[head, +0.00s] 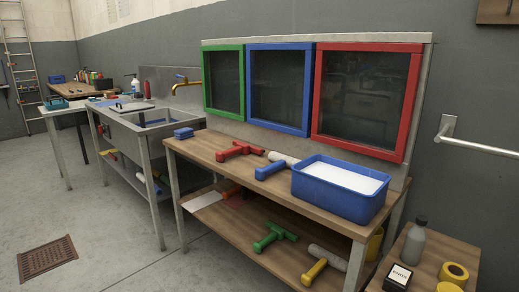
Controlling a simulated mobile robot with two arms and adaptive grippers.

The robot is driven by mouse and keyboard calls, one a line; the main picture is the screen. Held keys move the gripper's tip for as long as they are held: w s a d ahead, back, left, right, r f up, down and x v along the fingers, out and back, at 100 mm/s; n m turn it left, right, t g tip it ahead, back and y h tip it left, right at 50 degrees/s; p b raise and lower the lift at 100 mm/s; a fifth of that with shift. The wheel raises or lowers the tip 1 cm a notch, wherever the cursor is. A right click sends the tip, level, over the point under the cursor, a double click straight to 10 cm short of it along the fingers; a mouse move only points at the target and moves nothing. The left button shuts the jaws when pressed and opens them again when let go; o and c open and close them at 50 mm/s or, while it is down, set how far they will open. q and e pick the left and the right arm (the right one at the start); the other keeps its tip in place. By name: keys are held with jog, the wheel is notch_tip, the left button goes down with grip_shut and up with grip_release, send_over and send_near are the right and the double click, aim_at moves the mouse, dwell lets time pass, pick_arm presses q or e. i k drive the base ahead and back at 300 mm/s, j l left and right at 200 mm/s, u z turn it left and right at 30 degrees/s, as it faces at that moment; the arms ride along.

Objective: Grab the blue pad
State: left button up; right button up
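Neither of my grippers shows in the head view.
A blue-handled tool (274,168) and a blue tub (340,187) with white contents stand farther right. Green, blue and red framed screens (278,88) rise behind. A metal sink (128,122) adjoins at left. The floor in front is clear around a drain grate (47,258).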

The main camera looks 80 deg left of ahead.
aim_at(184, 133)
jog(key=u, duration=2.95)
